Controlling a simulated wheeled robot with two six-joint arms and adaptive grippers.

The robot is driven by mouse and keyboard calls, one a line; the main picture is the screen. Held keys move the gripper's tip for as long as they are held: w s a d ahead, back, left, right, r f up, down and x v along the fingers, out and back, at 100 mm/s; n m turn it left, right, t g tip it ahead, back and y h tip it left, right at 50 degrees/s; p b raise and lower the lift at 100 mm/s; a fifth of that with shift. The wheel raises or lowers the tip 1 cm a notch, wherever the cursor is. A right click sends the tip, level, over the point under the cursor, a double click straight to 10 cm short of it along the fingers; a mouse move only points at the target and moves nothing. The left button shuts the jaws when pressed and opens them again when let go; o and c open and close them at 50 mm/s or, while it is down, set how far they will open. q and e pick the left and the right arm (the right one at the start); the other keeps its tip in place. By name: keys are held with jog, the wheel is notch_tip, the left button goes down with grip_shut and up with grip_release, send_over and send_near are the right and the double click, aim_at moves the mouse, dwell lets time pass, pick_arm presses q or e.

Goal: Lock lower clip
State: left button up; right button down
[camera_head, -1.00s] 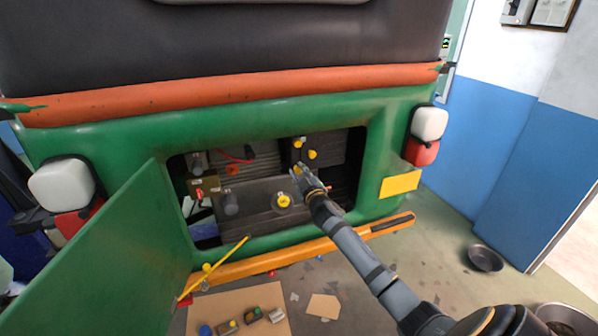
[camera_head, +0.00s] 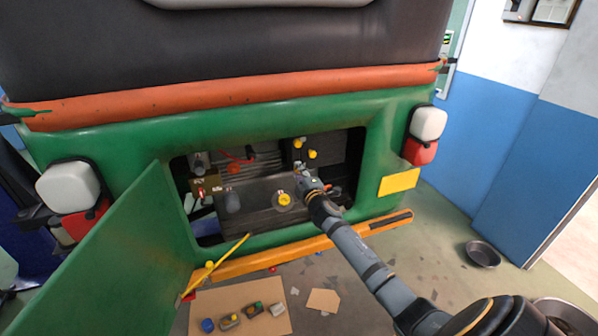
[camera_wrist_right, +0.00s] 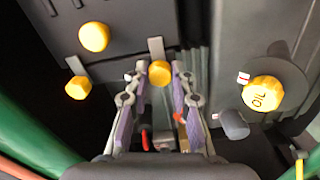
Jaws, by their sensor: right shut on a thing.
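The engine bay holds several yellow-knobbed clips. Two of them, an upper knob (camera_head: 298,143) and another (camera_head: 312,154), show above my right gripper (camera_head: 301,175) in the head view. In the right wrist view these two knobs (camera_wrist_right: 93,36) (camera_wrist_right: 77,88) lie to the left. The lower clip's yellow knob (camera_wrist_right: 159,73), on a grey lever, sits between the fingertips of my right gripper (camera_wrist_right: 159,82), which is shut on it. In the head view the gripper hides this clip. My left gripper is not in view.
The yellow oil cap (camera_head: 284,199) is just left of my right gripper; it also shows in the wrist view (camera_wrist_right: 262,92). The green flap (camera_head: 115,260) hangs open at left. The bay's green rim (camera_head: 365,185) surrounds the opening. Loose parts lie on cardboard (camera_head: 238,298) below.

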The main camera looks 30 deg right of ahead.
dwell(0.5)
jog(key=c, duration=1.1)
grip_release()
jog(key=shift+s, duration=0.1)
jog(key=v, duration=1.2)
